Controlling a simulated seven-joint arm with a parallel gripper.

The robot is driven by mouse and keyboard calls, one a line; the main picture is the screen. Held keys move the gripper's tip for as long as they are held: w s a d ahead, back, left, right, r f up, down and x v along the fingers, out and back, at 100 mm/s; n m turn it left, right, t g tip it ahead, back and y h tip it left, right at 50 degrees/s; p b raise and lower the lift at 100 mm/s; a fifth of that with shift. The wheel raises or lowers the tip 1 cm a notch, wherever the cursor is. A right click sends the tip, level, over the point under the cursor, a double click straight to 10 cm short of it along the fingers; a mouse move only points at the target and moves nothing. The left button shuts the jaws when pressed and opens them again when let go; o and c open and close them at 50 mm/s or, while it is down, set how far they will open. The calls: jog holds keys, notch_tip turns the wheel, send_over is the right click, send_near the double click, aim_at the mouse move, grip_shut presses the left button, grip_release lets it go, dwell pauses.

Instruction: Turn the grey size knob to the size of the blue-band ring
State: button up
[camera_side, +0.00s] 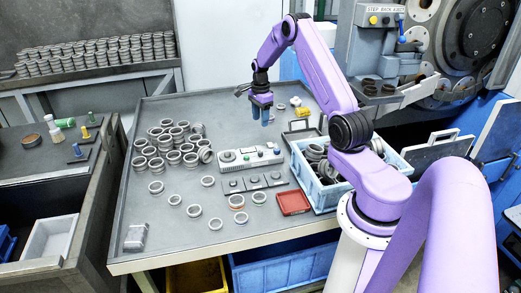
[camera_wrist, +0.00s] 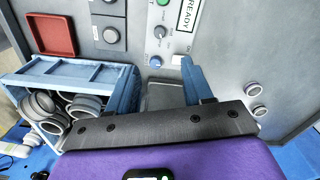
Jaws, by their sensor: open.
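The control box (camera_side: 250,158) sits mid-table in the side view, with a round grey knob (camera_side: 227,156) at its left end. Several loose rings lie left of and in front of the box. One front ring (camera_side: 237,202) shows an orange band; I cannot pick out the blue band. My gripper (camera_side: 267,118) is above the table behind the box. Its blue fingers (camera_wrist: 158,72) are apart, with nothing held between them.
A blue crate (camera_side: 312,195) of grey rings stands right of the box. It also shows in the wrist view (camera_wrist: 75,65). A ring pile (camera_side: 172,145) is at left.

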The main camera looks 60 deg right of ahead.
aim_at(260, 151)
notch_tip(260, 151, down, 15)
jog(key=shift+f, duration=0.1)
dwell(0.4)
grip_shut()
